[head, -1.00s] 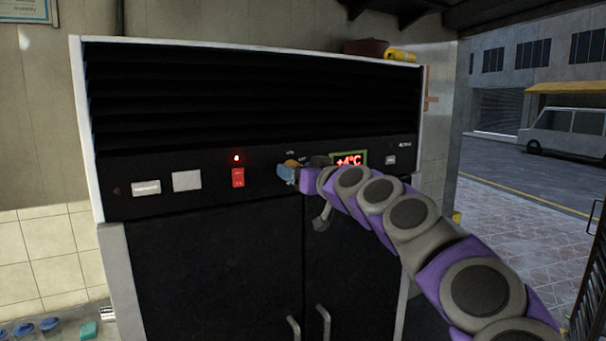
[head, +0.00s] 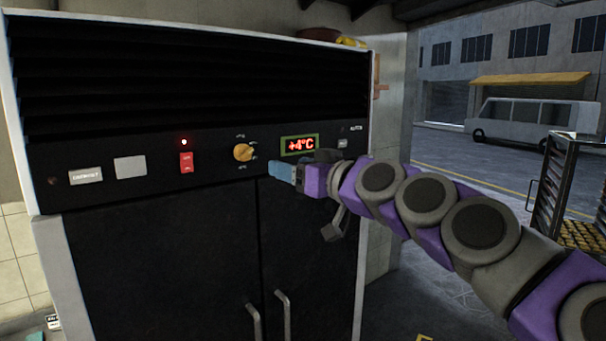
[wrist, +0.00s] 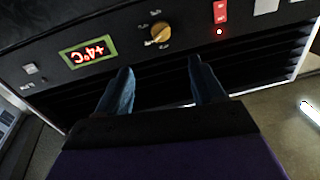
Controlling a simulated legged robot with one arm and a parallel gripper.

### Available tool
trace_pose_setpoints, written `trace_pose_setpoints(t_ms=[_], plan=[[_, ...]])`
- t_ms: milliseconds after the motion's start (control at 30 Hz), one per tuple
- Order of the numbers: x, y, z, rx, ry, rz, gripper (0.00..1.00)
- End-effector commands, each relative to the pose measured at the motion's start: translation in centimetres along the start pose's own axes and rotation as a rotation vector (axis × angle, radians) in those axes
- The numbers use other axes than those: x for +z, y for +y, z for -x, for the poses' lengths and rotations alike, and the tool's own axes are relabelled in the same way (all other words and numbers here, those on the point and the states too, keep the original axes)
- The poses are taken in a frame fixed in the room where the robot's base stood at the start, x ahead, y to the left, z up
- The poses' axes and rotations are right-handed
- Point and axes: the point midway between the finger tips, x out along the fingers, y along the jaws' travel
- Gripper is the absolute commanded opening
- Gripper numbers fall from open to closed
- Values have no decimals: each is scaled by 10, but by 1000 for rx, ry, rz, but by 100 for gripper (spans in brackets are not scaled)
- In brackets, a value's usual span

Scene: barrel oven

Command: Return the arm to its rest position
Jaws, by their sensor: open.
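My gripper (head: 283,171) is at the end of my purple and grey arm, in front of the black cabinet's control panel (head: 215,167). In the head view it is just below and right of the yellow knob (head: 243,152) and below the display (head: 299,145) reading +4°C. In the wrist view its two blue fingers (wrist: 158,90) are spread with nothing between them. The knob (wrist: 161,33) shows beyond the fingertips, apart from them. The arm is stretched out from the lower right of the head view.
The cabinet has two door handles (head: 284,312) low in front and a red switch (head: 186,162). A red bowl (head: 320,34) and a yellow item sit on top. To the right are a rack (head: 558,185), open paving and a white van (head: 530,120) on the street.

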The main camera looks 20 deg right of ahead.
Motion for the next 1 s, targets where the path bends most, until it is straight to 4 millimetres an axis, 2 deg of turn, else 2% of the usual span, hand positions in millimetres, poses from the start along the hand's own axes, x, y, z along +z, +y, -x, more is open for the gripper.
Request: trace_pose_setpoints(t_ms=[100, 200, 667, 767, 867, 967, 1000], plan=[[0, 1, 13, 2, 2, 1, 68], [0, 1, 18, 2, 2, 2, 68], [0, 1, 19, 2, 1, 1, 68], [5, -6, 19, -9, -13, 3, 68], [26, -30, 18, -46, -71, 11, 68], [70, -71, 20, -105, -189, 19, 68], [91, -87, 24, -125, -246, 22, 68]])
